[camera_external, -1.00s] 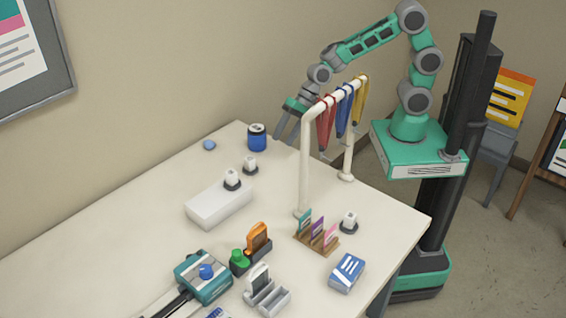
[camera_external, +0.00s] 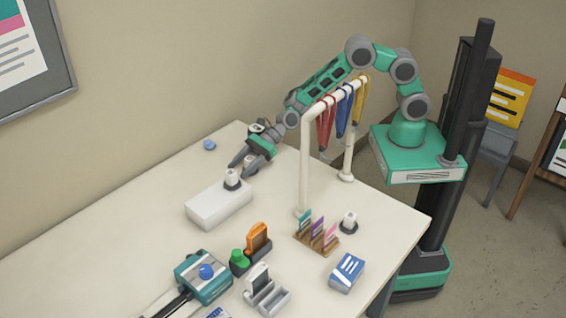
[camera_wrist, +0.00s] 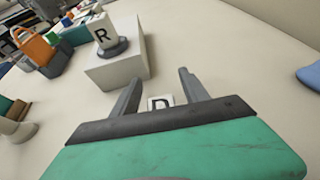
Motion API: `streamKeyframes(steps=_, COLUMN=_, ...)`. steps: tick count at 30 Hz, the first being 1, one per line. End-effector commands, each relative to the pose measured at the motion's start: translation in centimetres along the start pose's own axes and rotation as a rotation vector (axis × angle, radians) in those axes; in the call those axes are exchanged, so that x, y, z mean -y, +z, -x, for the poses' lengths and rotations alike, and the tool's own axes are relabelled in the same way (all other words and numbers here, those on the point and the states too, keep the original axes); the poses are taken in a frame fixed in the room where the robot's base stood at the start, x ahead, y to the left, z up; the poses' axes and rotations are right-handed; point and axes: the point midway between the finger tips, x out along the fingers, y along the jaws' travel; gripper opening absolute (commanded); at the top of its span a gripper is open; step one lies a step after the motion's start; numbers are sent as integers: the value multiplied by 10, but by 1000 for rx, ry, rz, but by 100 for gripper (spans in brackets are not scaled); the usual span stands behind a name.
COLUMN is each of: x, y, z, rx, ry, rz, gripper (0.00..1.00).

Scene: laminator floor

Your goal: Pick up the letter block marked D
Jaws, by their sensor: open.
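The letter block marked D (camera_wrist: 160,103) is white with a black letter. In the wrist view it shows between my two fingers, its lower part hidden behind my gripper's palm. My gripper (camera_wrist: 158,90) is open, with a finger on each side of the block. I cannot tell whether either finger touches it. In the external view my gripper (camera_external: 243,164) is over the table just behind the white box and mostly covers the D block. A block marked R (camera_wrist: 103,32) stands on a dark round base on the white box (camera_wrist: 120,68).
The white box (camera_external: 219,207) with the R block (camera_external: 232,176) is close in front of my gripper. A white rack (camera_external: 305,165) with hanging coloured straps stands to the right, near my arm. A blue lump (camera_external: 209,145) lies at the back. The table's left side is clear.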

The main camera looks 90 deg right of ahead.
Motion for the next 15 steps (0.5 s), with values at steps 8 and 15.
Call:
streamKeyframes(steps=8, x=1, y=2, z=-1, rx=0, ry=-1, rz=1, gripper=48)
streamKeyframes(steps=15, x=1, y=2, z=-1, rx=0, ry=-1, rz=1, gripper=28)
